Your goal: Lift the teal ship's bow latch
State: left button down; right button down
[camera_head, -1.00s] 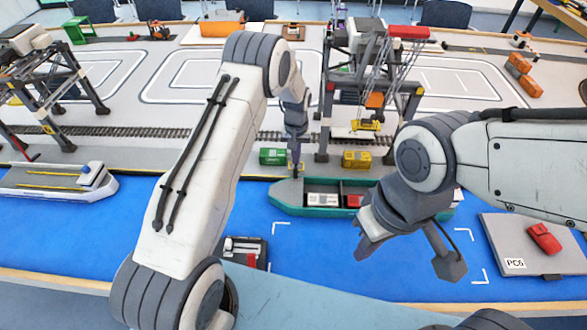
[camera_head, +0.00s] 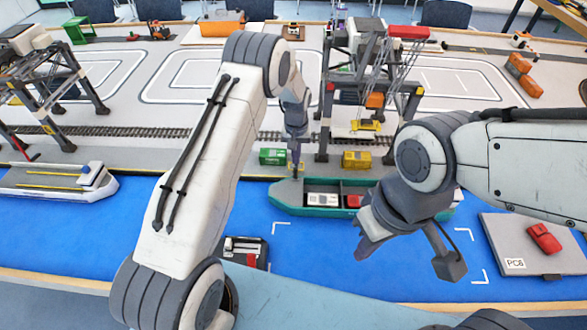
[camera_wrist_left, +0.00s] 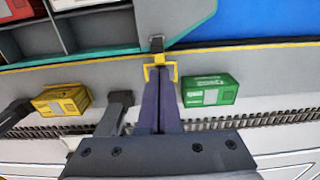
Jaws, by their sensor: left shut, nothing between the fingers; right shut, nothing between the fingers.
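The teal ship (camera_head: 285,207) lies along the quay, its grey bow at the left in the head view; its teal edge also shows in the left wrist view (camera_wrist_left: 188,32). A small dark latch (camera_wrist_left: 157,43) sits at the bow edge, beside a yellow bracket (camera_wrist_left: 174,72) at the quay's edge. My left gripper (camera_head: 296,172) is shut and empty, pointing down at the bow. In the left wrist view its fingertips (camera_wrist_left: 161,86) are at the yellow bracket, close to the latch; I cannot tell whether they touch. My right gripper (camera_head: 366,243) is shut and empty over the blue water, in front of the ship's right part.
A green container (camera_head: 272,157) and a yellow container (camera_head: 356,160) stand on the quay either side of my left gripper. A gantry crane (camera_head: 368,90) rises behind the ship. A grey board (camera_head: 510,245) with a red car lies at the right.

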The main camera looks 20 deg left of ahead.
aim_at(295, 169)
pick_arm(q)
jog(key=shift+s, duration=0.1)
jog(key=shift+s+d+p, duration=0.2)
jog(key=shift+s+p, duration=0.15)
jog(key=shift+s, duration=0.5)
jog(key=shift+s+d+p, duration=0.15)
jog(key=shift+s+p, duration=0.15)
jog(key=shift+s, duration=0.5)
jog(key=shift+s+d+f+b, duration=0.25)
jog(key=shift+s+f, duration=0.35)
jog(key=shift+s, duration=0.25)
jog(key=shift+s+d+f+b, duration=0.1)
jog(key=shift+s+f+b, duration=0.1)
jog(key=shift+s+f, duration=0.55)
jog(key=shift+s+r+p, duration=0.1)
jog(key=shift+r+p, duration=0.3)
jog(key=shift+r, duration=0.25)
notch_tip(295, 169, up, 9)
jog(key=s+p, duration=0.3)
jog(key=p, duration=0.4)
jog(key=shift+d, duration=0.3)
jog(key=shift+w, duration=0.1)
